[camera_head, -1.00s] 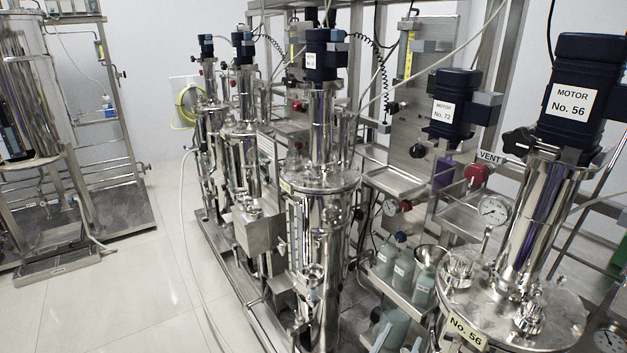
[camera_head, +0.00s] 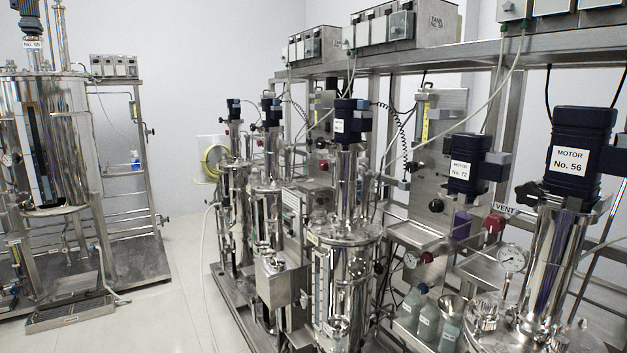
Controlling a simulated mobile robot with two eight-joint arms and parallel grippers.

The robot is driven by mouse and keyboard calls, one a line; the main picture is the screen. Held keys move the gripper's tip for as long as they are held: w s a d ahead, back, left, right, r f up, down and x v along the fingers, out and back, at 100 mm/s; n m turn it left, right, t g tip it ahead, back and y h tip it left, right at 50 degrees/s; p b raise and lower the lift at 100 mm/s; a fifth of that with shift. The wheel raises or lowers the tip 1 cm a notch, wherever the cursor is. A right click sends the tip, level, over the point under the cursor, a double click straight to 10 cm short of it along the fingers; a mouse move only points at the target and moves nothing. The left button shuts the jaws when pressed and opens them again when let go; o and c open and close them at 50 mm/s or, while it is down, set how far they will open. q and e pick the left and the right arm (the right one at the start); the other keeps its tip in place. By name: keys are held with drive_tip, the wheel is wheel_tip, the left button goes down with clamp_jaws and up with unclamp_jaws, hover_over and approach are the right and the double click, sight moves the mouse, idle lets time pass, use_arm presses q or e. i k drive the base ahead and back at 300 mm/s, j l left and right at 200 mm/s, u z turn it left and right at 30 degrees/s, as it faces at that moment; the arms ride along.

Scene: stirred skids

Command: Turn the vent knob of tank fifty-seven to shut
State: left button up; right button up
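A red knob (camera_head: 494,223) sits beside a small VENT label (camera_head: 505,209) on the rack panel, between the No. 72 motor (camera_head: 467,162) and the No. 56 motor (camera_head: 580,152). Whether the knob is open or shut cannot be read from here. A grey control box (camera_head: 437,23) on the top shelf has a TANK label whose number is too small to read surely. No tank clearly marked fifty-seven shows. Neither of my grippers is in view.
A row of steel tanks (camera_head: 345,265) runs along the rack. Several bottles (camera_head: 427,320) stand low before it. A large tank (camera_head: 65,140) stands on a frame at the left. White floor (camera_head: 178,315) lies open between them.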

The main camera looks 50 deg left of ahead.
sight(323, 163)
drive_tip(key=i+u, duration=0.1)
drive_tip(key=u, duration=1.4)
drive_tip(key=i+l+u, duration=0.1)
drive_tip(key=i+l, duration=0.2)
drive_tip(key=i, duration=0.1)
